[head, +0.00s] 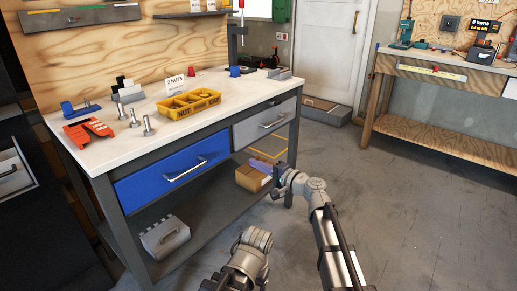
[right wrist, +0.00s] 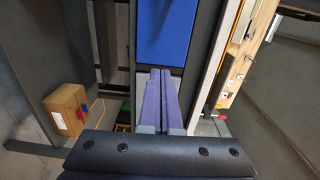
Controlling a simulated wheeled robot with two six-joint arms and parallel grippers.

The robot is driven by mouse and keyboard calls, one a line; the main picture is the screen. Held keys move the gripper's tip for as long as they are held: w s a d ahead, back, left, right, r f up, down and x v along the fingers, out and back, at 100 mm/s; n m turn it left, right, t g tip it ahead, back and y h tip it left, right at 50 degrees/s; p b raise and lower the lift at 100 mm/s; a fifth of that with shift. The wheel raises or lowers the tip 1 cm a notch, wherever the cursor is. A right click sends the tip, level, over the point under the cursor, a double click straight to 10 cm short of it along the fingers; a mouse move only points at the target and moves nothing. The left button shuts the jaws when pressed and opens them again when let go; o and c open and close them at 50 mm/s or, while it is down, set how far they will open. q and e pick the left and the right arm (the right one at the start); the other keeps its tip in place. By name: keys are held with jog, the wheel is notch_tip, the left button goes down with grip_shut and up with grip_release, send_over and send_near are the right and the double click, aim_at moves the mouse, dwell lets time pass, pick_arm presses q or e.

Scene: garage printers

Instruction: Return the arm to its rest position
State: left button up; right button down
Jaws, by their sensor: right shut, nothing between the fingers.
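My right arm comes in from the bottom right of the head view. Its gripper (head: 259,166), with purple fingers, is held in front of the workbench, below the grey drawer and near the lower shelf. In the right wrist view the two purple fingers (right wrist: 160,75) lie side by side, shut and empty. A grey joint of my left arm (head: 253,245) shows at the bottom middle of the head view; the left gripper cannot be seen.
The workbench (head: 215,127) has a closed blue drawer (head: 172,172) and a grey drawer (head: 264,123). A yellow nut tray (head: 188,103) and orange part (head: 88,131) are on top. A cardboard box (head: 252,179) is on the lower shelf. Open floor (head: 420,210) lies to the right.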

jog(key=s+d+f+n+g+h, duration=0.3)
jog(key=s+f, duration=0.4)
jog(key=s+d+f+n+g+h, duration=0.3)
jog(key=s+d+f, duration=0.1)
jog(key=s+f, duration=0.35)
jog(key=s+d+f+n+g+h, duration=0.1)
jog(key=s+d+f+g+h, duration=0.2)
jog(key=s+d, duration=0.4)
jog(key=s+d+f+g+h, duration=0.1)
jog(key=s+d+f+h, duration=0.3)
jog(key=s+d+h, duration=0.3)
jog(key=s+a+r+n+p, duration=0.2)
jog(key=s+a+n, duration=0.2)
jog(key=a, duration=0.5)
notch_tip(320, 180, up, 37)
jog(key=p, duration=3.6)
jog(key=shift+f+p, duration=0.15)
jog(key=shift+p, duration=0.15)
